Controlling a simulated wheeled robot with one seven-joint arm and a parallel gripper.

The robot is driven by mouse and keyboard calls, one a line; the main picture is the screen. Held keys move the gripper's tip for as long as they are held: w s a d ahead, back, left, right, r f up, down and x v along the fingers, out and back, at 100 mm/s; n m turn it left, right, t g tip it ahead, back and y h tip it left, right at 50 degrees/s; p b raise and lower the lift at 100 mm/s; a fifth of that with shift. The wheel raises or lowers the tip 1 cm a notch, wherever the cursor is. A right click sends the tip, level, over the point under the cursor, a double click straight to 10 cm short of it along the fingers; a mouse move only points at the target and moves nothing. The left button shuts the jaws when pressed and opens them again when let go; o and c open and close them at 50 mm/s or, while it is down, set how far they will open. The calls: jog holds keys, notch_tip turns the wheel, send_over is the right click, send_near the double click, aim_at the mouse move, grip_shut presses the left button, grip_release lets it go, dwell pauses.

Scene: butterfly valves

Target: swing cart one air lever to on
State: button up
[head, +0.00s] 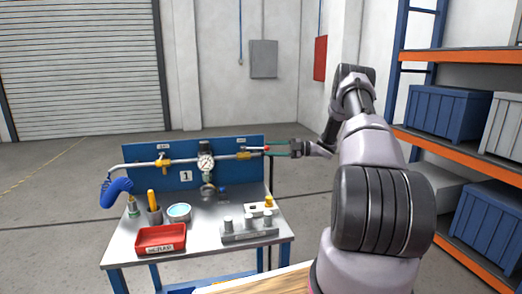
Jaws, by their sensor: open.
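Cart one is a steel-topped cart (205,235) with a blue back panel (225,175) bearing a "1" plate. A metal pipe runs across the panel. A yellow-bodied valve (163,160) sits at its left, and another yellow-bodied valve (243,155) sits at its right, near a small red part (267,148) that may be a lever tip. Small labels above the valves are too small to read. My gripper (280,151) is open at the panel's right edge, beside the red part. I cannot tell whether it touches anything. The lever's exact position is unclear.
A round gauge (206,162) sits mid-pipe. A blue coiled hose (115,191) hangs at the left. A red tray (160,239), a tool cup and a grey block (249,229) with cylinders stand on the cart. An orange-and-blue shelf rack (455,56) stands right. Floor behind is clear.

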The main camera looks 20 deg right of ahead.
jog(key=shift+v, duration=2.15)
jog(key=c, duration=0.3)
jog(key=shift+s+a+f, duration=0.1)
jog(key=shift+s, duration=0.1)
grip_shut()
jog(key=t+h, duration=0.1)
jog(key=t, duration=0.6)
send_near(255, 148)
jog(key=s, duration=0.2)
jog(key=s+a+t+h, duration=0.2)
jog(key=s+t+h, duration=0.3)
jog(key=s+h, duration=0.25)
jog(key=w+d+x, duration=0.1)
jog(key=x, duration=1.1)
jog(key=shift+d+f+m, duration=0.25)
jog(key=shift+d+m, duration=0.05)
jog(key=shift+d, duration=0.05)
